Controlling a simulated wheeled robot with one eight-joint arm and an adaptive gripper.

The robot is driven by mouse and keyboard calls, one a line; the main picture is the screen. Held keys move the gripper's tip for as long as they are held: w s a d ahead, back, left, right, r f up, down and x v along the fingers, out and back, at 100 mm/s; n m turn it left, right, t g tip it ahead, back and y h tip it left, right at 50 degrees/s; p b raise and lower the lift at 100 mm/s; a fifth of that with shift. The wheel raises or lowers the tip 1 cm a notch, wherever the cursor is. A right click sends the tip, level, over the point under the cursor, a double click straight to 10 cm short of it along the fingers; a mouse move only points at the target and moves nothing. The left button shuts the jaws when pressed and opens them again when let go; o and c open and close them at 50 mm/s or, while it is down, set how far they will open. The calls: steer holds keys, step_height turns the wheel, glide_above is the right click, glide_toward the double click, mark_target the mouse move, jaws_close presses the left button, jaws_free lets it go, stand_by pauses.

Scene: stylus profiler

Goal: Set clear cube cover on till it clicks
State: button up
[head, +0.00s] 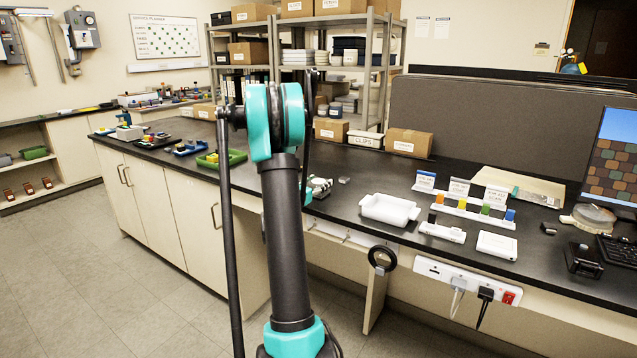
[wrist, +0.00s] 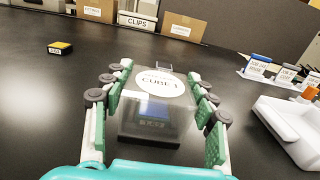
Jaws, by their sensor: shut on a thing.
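In the wrist view my gripper (wrist: 157,103) has its two green-padded fingers on either side of the clear cube cover (wrist: 163,86), shut on it. The cover is a see-through box with a round white label on top that reads "CUBE 1". Through its clear walls I see a dark block with a bluish face (wrist: 152,118) on the bench. I cannot tell whether the cover rests on the block or hangs just above it. In the head view my arm hides most of this spot; only part of the gripper end (head: 319,186) shows.
A small yellow and black block (wrist: 60,48) lies to the left on the dark bench (wrist: 40,100). A white tray (head: 390,209) stands at the right. Beyond it are a white rack (head: 470,213) with coloured pieces and label cards. Cardboard boxes (head: 408,142) stand behind.

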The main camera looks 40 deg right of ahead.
steer(key=o, duration=1.8)
steer(key=shift+c, duration=0.2)
steer(key=shift+a, duration=0.1)
steer(key=shift+c, duration=0.5)
steer(key=shift+v, duration=3.45)
steer(key=v, duration=1.2)
